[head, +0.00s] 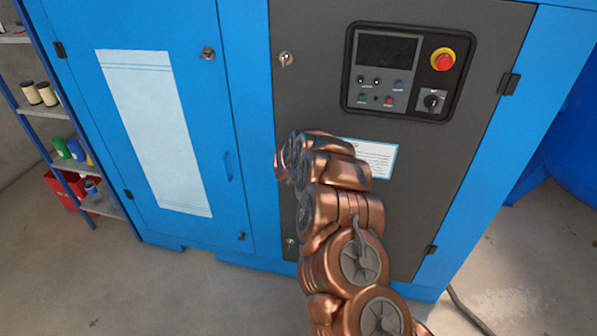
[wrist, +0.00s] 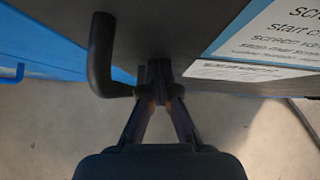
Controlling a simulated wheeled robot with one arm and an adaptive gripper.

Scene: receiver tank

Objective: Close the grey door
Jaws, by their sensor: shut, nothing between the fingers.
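The grey door (head: 440,160) is the dark panel on the right of the blue cabinet, with hinges on its right edge. In the head view it looks about flush with the blue frame; a small gap cannot be ruled out. In the wrist view the door face (wrist: 190,30) fills the top, with a black bent handle (wrist: 103,55) on it. My gripper (wrist: 159,78) is shut and empty, just right of the handle's lower end and close to the door. Whether it touches either is unclear. In the head view my arm hides the gripper and the handle.
A control panel (head: 398,72) with a red emergency button (head: 444,61) is on the door's upper part. A blue door (head: 203,130) is on the left. A shelf (head: 50,112) with cans stands at far left. A cable (head: 470,312) lies on the floor at right.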

